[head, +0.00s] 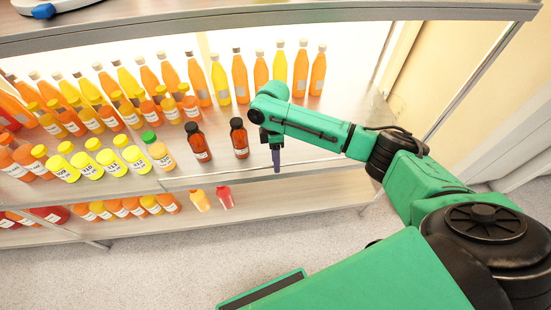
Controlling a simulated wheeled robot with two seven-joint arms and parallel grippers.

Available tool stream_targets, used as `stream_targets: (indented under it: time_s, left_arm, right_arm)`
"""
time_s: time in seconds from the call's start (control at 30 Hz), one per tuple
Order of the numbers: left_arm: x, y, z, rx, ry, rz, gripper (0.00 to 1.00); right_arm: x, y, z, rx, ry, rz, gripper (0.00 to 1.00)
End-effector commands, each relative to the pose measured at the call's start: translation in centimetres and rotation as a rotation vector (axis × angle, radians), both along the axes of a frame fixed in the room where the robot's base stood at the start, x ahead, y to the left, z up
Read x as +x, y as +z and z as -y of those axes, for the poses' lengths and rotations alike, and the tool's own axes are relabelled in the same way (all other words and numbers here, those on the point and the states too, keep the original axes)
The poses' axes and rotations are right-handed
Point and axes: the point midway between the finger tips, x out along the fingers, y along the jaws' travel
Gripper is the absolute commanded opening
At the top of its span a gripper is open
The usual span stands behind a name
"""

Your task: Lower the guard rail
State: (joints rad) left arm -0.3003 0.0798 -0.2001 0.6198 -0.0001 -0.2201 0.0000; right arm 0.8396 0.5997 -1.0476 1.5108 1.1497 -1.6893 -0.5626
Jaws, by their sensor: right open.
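The guard rail (222,171) looks like a thin bar along the front edge of the middle shelf, in the lower middle of the head view. My right gripper (276,160) points down at the shelf's front edge, close to the rail and right of the two dark bottles. Its fingers look narrow from this angle and hold nothing that I can see. I cannot tell whether they touch the rail. My left gripper is not in view.
Two dark red-brown bottles (239,138) stand left of my right gripper. Several tall orange and yellow bottles (240,78) line the back, and smaller ones crowd the left. A lower shelf (300,195) holds more bottles. The middle shelf's right front is clear.

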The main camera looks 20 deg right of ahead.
Motion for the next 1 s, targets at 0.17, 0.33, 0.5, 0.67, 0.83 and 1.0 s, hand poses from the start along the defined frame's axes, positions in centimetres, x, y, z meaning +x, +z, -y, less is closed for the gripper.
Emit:
stream_targets:
  time_s: [0.17,0.33,0.5,0.67,0.83,1.0]
  left_arm:
    - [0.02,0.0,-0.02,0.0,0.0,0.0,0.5]
    - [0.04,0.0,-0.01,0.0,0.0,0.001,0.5]
    - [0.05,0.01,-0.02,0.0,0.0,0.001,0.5]
    - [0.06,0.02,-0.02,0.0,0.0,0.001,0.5]
    - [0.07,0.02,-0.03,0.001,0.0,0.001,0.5]
    - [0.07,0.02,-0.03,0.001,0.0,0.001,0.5]
  right_arm:
    - [0.01,0.05,-0.02,0.0,0.0,0.0,0.0]
    - [0.03,0.07,-0.02,0.0,0.0,0.0,0.0]
    - [0.03,0.09,-0.02,0.0,0.0,0.001,0.0]
    - [0.05,0.1,-0.03,0.0,0.0,0.001,0.0]
    - [0.05,0.11,-0.03,0.0,0.0,0.001,0.0]
    - [0.06,0.13,-0.02,0.001,0.0,0.001,0.0]
